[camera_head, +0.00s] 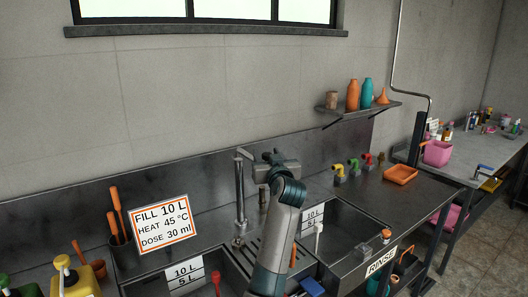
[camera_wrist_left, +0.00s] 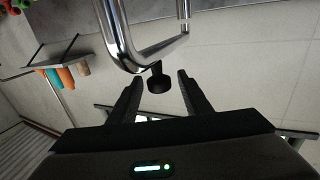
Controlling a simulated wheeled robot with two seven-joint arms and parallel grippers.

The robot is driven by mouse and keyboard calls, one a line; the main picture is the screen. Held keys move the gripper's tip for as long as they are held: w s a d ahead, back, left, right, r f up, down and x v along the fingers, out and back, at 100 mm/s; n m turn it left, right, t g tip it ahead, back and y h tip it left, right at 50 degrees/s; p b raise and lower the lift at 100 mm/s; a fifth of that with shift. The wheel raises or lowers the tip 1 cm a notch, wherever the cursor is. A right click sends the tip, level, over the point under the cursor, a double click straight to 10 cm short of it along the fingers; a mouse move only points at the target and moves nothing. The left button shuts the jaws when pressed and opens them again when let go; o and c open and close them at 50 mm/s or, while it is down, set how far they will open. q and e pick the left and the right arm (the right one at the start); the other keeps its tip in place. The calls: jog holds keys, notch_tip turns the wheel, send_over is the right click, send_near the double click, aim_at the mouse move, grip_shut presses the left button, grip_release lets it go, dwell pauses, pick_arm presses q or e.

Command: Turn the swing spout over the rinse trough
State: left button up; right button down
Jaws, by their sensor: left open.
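The chrome swing spout (camera_head: 240,185) stands behind the two troughs, near the divider between them. In the left wrist view its bent chrome pipe (camera_wrist_left: 118,35) fills the upper middle, with a black knob (camera_wrist_left: 157,80) on it. My left gripper (camera_head: 262,160) is beside the top of the spout in the head view. In the left wrist view its fingers (camera_wrist_left: 158,92) are open, one on each side of the knob, with gaps and no clear contact. The rinse trough (camera_head: 345,226) lies to the right, behind the RINSE label (camera_head: 381,262). My left arm hides part of the troughs. My right gripper is not in view.
A fill sign (camera_head: 161,223) and a holder with orange-handled tools (camera_head: 118,235) stand left of the spout. Colored taps (camera_head: 353,167) line the back right. A wall shelf (camera_head: 358,108) holds bottles. An orange tray (camera_head: 400,174) lies on the right counter.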

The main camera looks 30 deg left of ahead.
pick_arm(q)
jog(key=shift+r, duration=0.1)
jog(key=shift+c, duration=0.5)
grip_shut()
